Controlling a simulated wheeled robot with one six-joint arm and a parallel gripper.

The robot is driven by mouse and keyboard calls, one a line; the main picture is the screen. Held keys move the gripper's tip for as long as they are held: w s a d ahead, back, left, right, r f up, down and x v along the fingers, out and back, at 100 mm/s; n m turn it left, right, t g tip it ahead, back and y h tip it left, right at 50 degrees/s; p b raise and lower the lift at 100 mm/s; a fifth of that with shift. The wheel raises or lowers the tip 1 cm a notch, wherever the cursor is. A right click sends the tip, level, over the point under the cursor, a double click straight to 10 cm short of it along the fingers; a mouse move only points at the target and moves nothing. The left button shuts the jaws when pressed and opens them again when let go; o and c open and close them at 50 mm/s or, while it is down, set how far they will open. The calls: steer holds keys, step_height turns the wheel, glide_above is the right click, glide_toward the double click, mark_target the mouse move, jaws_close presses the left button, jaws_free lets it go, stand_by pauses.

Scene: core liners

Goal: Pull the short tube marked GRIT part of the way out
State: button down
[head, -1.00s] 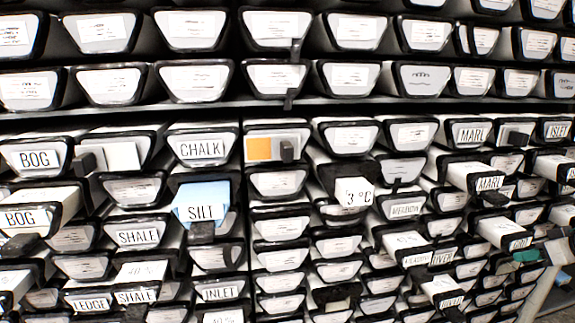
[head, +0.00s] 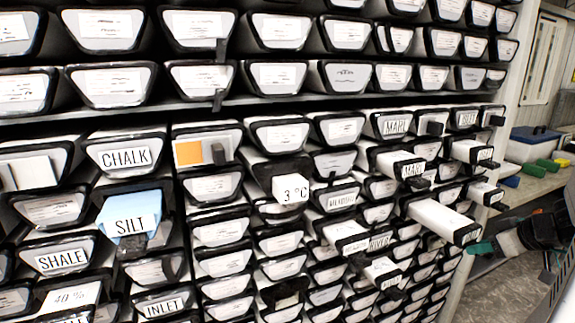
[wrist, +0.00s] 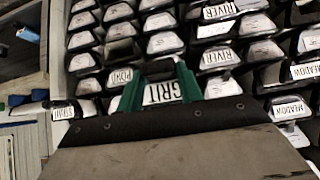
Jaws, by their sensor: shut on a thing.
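The tube marked GRIT shows in the wrist view (wrist: 161,92) with its label upside down, between the green fingers of my gripper (wrist: 158,84). The fingers are shut on its end, one on each side. In the head view, the white tube (head: 438,216) sticks well out of the rack at the right, farther than the tubes around it. Its label is too slanted to read there. My gripper (head: 482,248) is at its outer end, with only a green fingertip and dark parts showing.
A rack post stands at the right. Beyond it, a bench (head: 535,182) holds a blue-lidded box (head: 535,142) and small green and blue things.

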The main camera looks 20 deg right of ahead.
steer(key=shift+s, duration=0.65)
steer(key=c, duration=0.9)
jaws_free()
steer(key=shift+o, duration=0.2)
steer(key=v, duration=0.7)
steer(key=s+a+r+g, duration=0.2)
steer(key=a+g, duration=0.1)
steer(key=a, duration=1.5)
steer(key=s+a+r+g, duration=0.2)
steer(key=a+g, duration=0.2)
steer(key=a, duration=1.3)
steer(key=shift+a+r+m+g+h, duration=0.2)
steer(key=shift+a+m+g+h, duration=0.1)
steer(key=shift+a+m, duration=0.1)
